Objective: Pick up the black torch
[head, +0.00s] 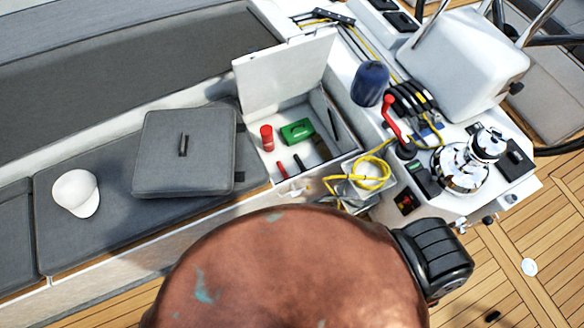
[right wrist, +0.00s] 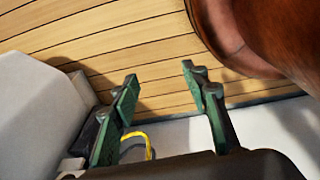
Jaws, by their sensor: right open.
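In the head view a small slim black item (head: 298,163), which looks like the black torch, lies on the floor of the open white locker (head: 347,153). It is too small to tell for sure. A wider dark item (head: 321,147) lies to its right. My right gripper (right wrist: 160,72) shows in the right wrist view, open, with nothing between its green fingers. Planked deck shows beyond them. Neither gripper shows in the head view, so the right gripper's distance to the black item cannot be told.
The locker also holds a red cylinder (head: 266,138), a green box (head: 297,131) and a thin red stick (head: 282,170). Yellow rope (head: 372,183) hangs right of it. A large copper-brown rounded body (head: 290,265) hides the lower middle. A grey cushion (head: 160,165) lies left.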

